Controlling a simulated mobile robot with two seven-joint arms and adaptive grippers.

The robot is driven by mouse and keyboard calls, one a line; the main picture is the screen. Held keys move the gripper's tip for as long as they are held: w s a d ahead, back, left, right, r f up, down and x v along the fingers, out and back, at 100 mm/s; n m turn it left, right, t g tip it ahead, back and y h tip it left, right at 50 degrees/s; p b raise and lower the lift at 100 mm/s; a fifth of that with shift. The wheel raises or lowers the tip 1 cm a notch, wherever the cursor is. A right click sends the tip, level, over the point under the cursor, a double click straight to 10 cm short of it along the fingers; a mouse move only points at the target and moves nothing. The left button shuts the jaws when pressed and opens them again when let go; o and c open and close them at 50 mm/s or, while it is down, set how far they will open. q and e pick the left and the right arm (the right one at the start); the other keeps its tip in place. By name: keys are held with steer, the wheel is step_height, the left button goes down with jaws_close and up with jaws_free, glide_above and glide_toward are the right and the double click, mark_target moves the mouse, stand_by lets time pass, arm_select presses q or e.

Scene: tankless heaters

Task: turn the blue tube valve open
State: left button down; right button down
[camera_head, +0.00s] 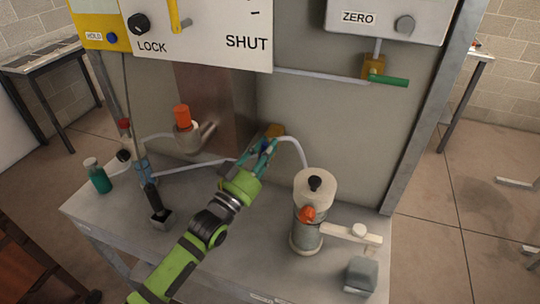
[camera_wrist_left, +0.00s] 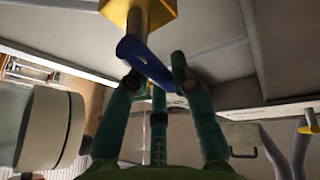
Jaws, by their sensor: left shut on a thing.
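The blue tube valve has a yellow body (camera_wrist_left: 138,14) and a blue lever handle (camera_wrist_left: 143,57) in the left wrist view. My left gripper (camera_wrist_left: 157,75) has its green fingers on both sides of the blue handle and is shut on it. The handle lies at a slant below the yellow body. In the head view my left gripper (camera_head: 264,149) reaches the valve from below, and the yellow valve body (camera_head: 274,130) shows just behind the fingers. The fingers hide most of the handle there. My right gripper is not in view.
A white canister with an orange knob (camera_head: 315,190) stands right of my left arm on the grey bench. An orange-capped fitting (camera_head: 184,126) and a black-handled lever (camera_head: 156,205) are to the left. A green-handled valve (camera_head: 388,81) is on the panel above right.

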arm_select(q)
steer(key=shift+w+a+n+t+y, duration=0.1)
steer(key=shift+a+n+t+y, duration=0.2)
steer(key=shift+n, duration=0.5)
steer(key=shift+w+a+n+t+y, duration=0.15)
steer(key=shift+n+t, duration=0.25)
steer(key=shift+n, duration=0.4)
steer(key=shift+s+r+b, duration=0.1)
steer(key=shift+b, duration=0.2)
steer(key=c, duration=1)
jaws_free()
steer(key=shift+c, duration=0.2)
steer(key=v, duration=1.2)
